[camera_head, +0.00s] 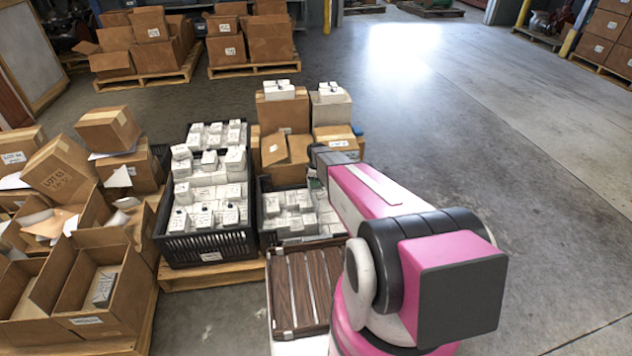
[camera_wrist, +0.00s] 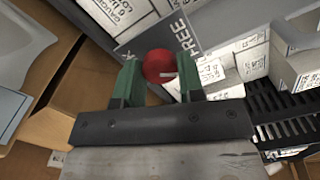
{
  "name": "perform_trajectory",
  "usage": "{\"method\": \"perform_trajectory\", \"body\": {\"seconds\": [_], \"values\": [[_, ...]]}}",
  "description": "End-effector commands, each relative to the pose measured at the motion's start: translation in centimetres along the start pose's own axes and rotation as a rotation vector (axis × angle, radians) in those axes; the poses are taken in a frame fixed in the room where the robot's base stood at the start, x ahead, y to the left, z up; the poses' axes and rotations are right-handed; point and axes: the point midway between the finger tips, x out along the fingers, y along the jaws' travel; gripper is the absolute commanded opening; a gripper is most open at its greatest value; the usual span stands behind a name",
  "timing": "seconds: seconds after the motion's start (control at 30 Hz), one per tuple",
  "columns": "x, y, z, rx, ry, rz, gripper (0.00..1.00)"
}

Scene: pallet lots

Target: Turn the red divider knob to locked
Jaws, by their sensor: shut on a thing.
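The red divider knob (camera_wrist: 157,62) is round and sits between the two green fingers of my gripper (camera_wrist: 158,77) in the wrist view. My gripper is shut on it, one finger at each side. A short pale mark shows on the knob's lower right. Behind the knob is a dark grey plate (camera_wrist: 186,24) with the word FREE in white to the upper right. Other lettering left of the knob is cut off by the finger. In the head view my arm hides the knob, and my gripper is mostly hidden too.
Black crates (camera_head: 209,246) of white boxes stand on a pallet (camera_head: 215,276) left of my arm. Stacked cartons (camera_head: 284,112) stand behind them. Open cartons (camera_head: 102,290) crowd the left. Bare floor (camera_head: 500,180) lies to the right.

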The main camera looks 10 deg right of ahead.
Motion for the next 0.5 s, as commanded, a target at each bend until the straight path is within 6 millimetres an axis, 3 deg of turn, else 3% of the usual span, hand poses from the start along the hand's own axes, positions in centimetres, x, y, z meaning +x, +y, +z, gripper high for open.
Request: {"method": "perform_trajectory", "body": {"seconds": [0.5], "values": [[-0.03,0.02,0.0,0.48,0.0,0.0,0.12]]}}
